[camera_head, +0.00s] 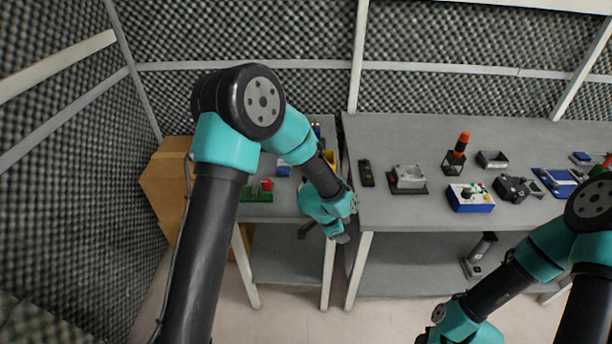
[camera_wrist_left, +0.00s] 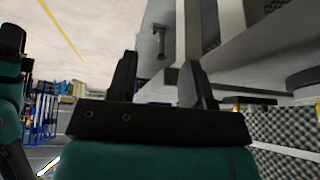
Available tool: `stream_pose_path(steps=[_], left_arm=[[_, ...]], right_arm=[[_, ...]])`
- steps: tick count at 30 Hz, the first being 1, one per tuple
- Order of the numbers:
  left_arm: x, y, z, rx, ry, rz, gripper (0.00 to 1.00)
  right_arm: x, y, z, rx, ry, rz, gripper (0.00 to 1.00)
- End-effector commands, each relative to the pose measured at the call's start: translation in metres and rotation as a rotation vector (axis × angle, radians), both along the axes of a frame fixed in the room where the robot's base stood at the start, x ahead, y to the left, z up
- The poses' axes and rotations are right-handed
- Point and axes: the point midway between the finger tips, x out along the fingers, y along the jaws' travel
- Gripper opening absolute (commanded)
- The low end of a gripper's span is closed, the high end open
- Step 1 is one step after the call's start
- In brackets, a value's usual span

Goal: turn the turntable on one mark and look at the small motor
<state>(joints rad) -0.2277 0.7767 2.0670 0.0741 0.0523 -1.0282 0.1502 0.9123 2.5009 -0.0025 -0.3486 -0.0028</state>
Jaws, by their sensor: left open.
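My left gripper (camera_head: 323,233) hangs at the front edge of the left table, near the gap between the two tables. It also shows in the left wrist view (camera_wrist_left: 160,75), with its fingers apart and nothing between them. My right gripper (camera_head: 424,338) is at the bottom edge of the head view, mostly cut off. I cannot clearly pick out the turntable or its marks; my left arm covers part of the left table. A grey block-like housing on a dark plate (camera_head: 408,179) and a small black device (camera_head: 511,188) stand on the right table; I cannot tell whether either is the motor.
A green block piece (camera_head: 257,196) lies on the left table. A cardboard box (camera_head: 165,190) stands left. Foam walls enclose the tables.

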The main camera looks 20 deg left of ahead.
Motion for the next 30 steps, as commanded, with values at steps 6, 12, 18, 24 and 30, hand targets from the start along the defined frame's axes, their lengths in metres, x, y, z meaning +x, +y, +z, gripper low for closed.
stream_pose_path(steps=[6,12,18,24,30], left_arm=[[0.039,-0.021,0.043,0.046,-0.099,-0.235,0.46],[0.073,-0.002,0.068,0.112,-0.105,-0.393,0.46],[0.114,0.037,0.111,0.225,-0.098,-0.589,0.46],[0.148,0.099,0.17,0.37,-0.049,-0.781,0.46],[0.16,0.148,0.216,0.468,0.02,-0.892,0.46]], right_arm=[[0.0,0.0,0.0,0.0,0.0,0.0,0.43],[0.0,0.0,0.0,0.0,0.0,0.0,0.43],[0.0,0.0,0.0,0.0,0.0,0.0,0.43],[0.0,0.0,0.0,0.0,0.0,0.0,0.43],[0.0,0.0,0.0,0.0,0.0,0.0,0.43]])
